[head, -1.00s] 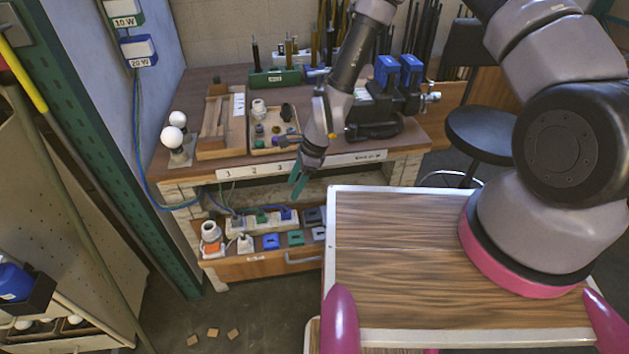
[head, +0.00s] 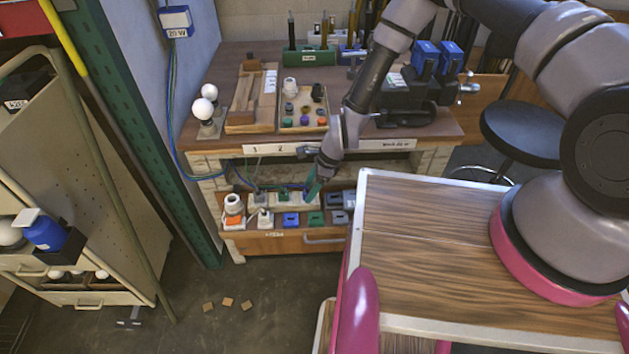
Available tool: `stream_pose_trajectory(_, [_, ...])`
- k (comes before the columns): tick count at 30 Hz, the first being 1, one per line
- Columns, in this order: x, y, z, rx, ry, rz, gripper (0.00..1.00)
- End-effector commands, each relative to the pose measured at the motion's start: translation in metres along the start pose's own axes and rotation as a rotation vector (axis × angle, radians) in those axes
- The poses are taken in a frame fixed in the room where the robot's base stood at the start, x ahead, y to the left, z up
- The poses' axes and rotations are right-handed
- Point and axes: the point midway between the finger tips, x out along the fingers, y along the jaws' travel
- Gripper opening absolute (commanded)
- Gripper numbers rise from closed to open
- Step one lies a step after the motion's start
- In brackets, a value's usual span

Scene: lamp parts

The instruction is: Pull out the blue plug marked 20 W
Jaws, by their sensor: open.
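A box labelled 20 W (head: 176,22) hangs on the wall at upper left, and blue and green cables (head: 172,110) run down from it behind the bench. A pale socket strip (head: 262,201) lies low at the open drawer, with a green plug (head: 283,196) in it. My gripper (head: 312,188) reaches down at the right end of this strip, its teal fingers over the place of the blue plug. The fingers mostly hide that plug, and its marking cannot be read. My gripper is open; whether a finger touches the plug cannot be told.
Blue (head: 291,219) and green (head: 316,218) sockets sit in the drawer front row, beside a white lamp holder (head: 233,206). The bench top (head: 225,75) is just above my gripper.

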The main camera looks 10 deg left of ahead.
Motion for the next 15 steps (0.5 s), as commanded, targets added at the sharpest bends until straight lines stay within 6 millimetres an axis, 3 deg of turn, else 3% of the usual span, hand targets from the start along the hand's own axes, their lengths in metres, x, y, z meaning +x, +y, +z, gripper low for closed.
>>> stream_pose_trajectory(9, [0.0029, -0.0002, 0.0002, 0.000, 0.000, -0.001, 0.65])
stream_pose_trajectory(10, [0.0029, -0.0002, 0.0002, 0.000, 0.000, -0.001, 0.57])
stream_pose_trajectory(14, [0.0028, -0.0002, 0.0002, 0.000, 0.000, -0.001, 0.08])
stream_pose_trajectory(15, [0.0028, -0.0002, 0.0002, 0.000, 0.000, -0.001, 0.00])
